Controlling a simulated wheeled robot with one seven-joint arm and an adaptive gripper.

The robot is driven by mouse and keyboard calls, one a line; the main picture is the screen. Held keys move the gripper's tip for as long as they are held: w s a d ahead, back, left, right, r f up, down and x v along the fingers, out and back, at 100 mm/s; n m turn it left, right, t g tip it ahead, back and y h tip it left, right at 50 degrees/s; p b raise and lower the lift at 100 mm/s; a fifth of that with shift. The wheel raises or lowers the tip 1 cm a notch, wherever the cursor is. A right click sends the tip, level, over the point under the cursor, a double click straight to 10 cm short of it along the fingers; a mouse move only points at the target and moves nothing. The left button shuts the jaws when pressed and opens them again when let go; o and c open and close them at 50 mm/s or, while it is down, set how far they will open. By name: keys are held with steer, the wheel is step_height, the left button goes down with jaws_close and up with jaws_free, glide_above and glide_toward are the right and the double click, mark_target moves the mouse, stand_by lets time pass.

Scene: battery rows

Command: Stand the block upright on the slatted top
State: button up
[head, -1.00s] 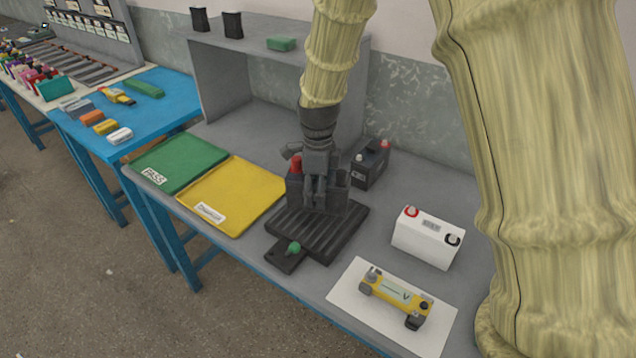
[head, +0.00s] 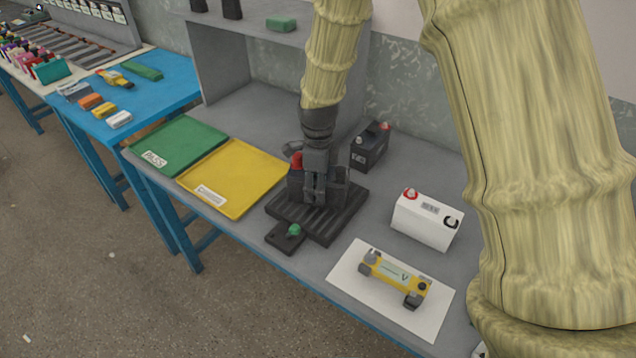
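The block is a dark battery-like box (head: 336,192) with a red terminal on its left end. It is upright, at or just above the black slatted top (head: 340,222) in the head view; I cannot tell whether its base touches the slats. My gripper (head: 315,196) points straight down from above with one finger across the block's near face. It appears shut on the block; the far finger is hidden behind it. The gripper covers the middle of the block.
A dark battery (head: 369,150) stands behind the slatted top, a white battery (head: 426,221) to its right. A yellow meter (head: 396,272) lies on a white sheet in front. A green-knobbed box (head: 288,236) adjoins the slatted top's front. Yellow (head: 232,210) and green (head: 205,132) trays lie left.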

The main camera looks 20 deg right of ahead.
steer(key=shift+o, duration=1.3)
step_height(320, 180, up, 12)
steer(key=shift+r+b, duration=0.15)
steer(key=shift+b, duration=0.5)
steer(key=shift+c, duration=0.2)
